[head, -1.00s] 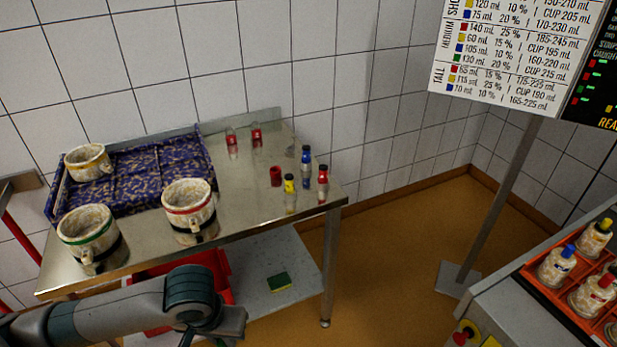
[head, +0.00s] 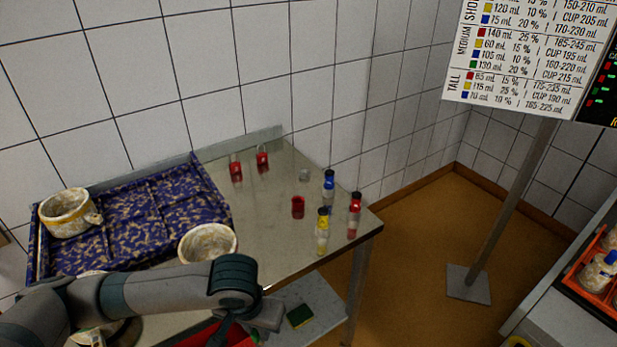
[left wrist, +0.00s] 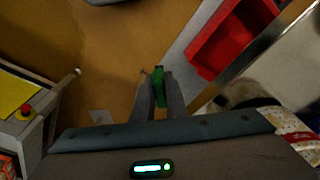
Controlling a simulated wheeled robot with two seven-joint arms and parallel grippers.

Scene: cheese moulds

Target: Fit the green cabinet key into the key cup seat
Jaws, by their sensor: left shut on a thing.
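The green key (left wrist: 158,78) shows in the left wrist view as a small green piece between my fingertips. My left gripper (left wrist: 158,90) is shut on it, with the key's end level with the tips. In the head view my left arm crosses the lower left, and its fingers and the key cannot be made out. They are off the table's front side, above the floor in the wrist view. A small red cup (head: 298,207) stands on the steel table; I cannot tell whether it is the key cup seat. My right gripper is not in view.
A red bin (left wrist: 228,38) is below.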

